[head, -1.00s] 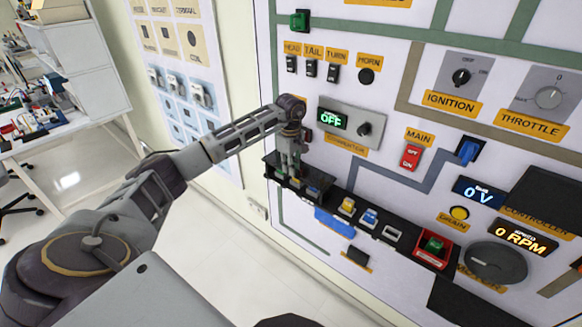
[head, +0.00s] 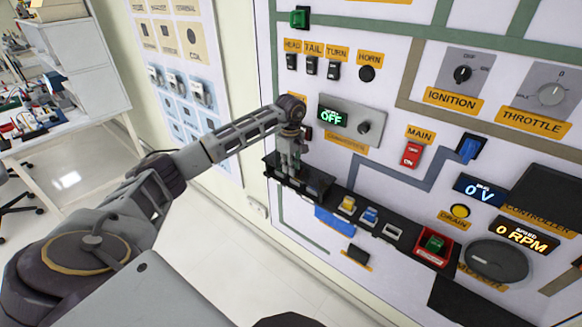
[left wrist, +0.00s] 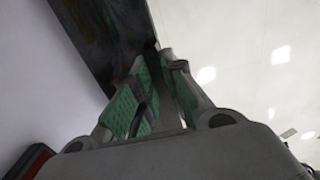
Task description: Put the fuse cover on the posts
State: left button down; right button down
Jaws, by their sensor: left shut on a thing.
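My left gripper (head: 287,176) points down at the left end of the black rail on the panel. It is shut on a dark piece, seemingly the fuse cover (head: 316,182), which lies low over the rail's left end. In the left wrist view the green-padded fingers (left wrist: 158,98) are close together, with a dark slab (left wrist: 100,35) beyond their tips. I cannot tell whether the cover touches the rail. The posts are hidden under the cover and gripper. My right gripper is not in view.
A display reading OFF (head: 332,118) and a grey knob plate are just above. Bare floor lies left and below.

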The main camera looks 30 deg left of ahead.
pick_arm(q)
jog(key=c, duration=1.4)
grip_release()
jog(key=shift+r, duration=6)
